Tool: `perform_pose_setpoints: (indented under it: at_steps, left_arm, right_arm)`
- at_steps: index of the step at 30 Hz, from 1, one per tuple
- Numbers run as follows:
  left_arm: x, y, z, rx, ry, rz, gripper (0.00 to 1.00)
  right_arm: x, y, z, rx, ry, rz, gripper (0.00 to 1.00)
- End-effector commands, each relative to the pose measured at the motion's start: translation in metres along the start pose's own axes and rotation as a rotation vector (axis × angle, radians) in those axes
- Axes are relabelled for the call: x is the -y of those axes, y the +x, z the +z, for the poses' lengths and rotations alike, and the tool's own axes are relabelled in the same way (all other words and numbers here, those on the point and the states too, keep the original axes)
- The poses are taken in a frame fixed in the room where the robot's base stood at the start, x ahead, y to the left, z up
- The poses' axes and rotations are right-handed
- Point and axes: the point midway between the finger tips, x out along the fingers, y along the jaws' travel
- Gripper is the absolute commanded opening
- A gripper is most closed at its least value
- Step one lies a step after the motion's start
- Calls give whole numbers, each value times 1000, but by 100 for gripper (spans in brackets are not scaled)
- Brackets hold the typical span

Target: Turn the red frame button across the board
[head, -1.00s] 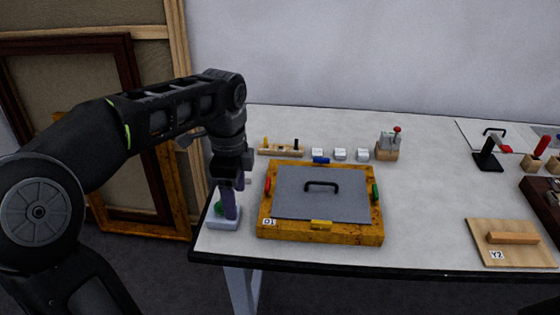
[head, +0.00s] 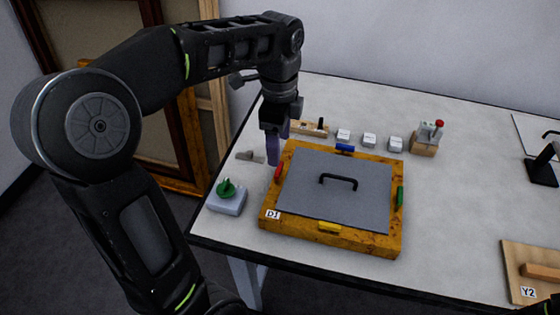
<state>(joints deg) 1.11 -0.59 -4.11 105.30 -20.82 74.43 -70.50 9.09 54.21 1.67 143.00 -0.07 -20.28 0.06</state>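The red button (head: 278,173) sits on the left side of the wooden frame (head: 338,239), its long side running roughly along that side. The frame lies flat, marked D1, around a grey board (head: 330,200) with a black handle (head: 338,181). A blue button (head: 345,148), a green button (head: 400,198) and a yellow button (head: 329,227) sit on its other sides. My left gripper (head: 274,160) points down just behind and left of the red button, close to it; contact and finger gap cannot be made out. My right gripper is not in view.
A grey block with a green knob (head: 227,189) stands at the table's left edge. A small grey piece (head: 250,156) lies left of my gripper. Behind the frame are a pegged wooden strip (head: 310,128), white blocks (head: 369,140) and a tool holder (head: 426,140). Board Y2 (head: 528,262) lies right.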

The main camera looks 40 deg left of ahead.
Motion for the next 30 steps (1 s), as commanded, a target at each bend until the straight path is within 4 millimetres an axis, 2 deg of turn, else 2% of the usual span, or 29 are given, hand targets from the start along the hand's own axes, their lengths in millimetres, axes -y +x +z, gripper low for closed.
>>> perform_pose_setpoints:
  at_steps: [12, 15, 25, 30]
  left_arm:
    - [-1, 58, 0, 1, -1, 3, 67]
    - [0, 68, 0, 0, -1, 2, 67]
    - [0, 73, 0, 0, -1, 0, 67]
    - [0, 72, 0, 0, -1, 0, 54]
  right_arm:
    - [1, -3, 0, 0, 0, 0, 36]
    - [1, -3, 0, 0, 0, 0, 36]
    - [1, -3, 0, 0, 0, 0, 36]
    - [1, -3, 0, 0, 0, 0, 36]
